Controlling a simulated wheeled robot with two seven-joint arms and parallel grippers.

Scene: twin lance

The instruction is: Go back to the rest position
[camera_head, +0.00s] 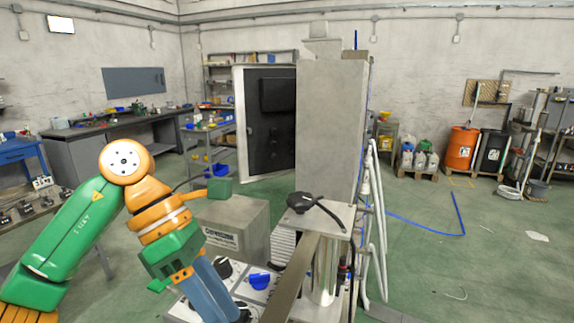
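My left arm comes in from the left in green and orange. It bends at an orange elbow and reaches down toward the panel. My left gripper (232,308) is at the end of its blue-grey lower part, at the bottom of the picture beside the white panel. Its fingertips are hard to make out, so I cannot tell if it is open or shut or holds anything. My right arm and gripper are not in view.
A white panel with a black knob (222,268) and a blue knob (259,281) lies by the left gripper. A grey labelled box (238,226) and a tall metal column (333,130) stand behind. Green floor (450,265) on the right is mostly clear, with a blue hose.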

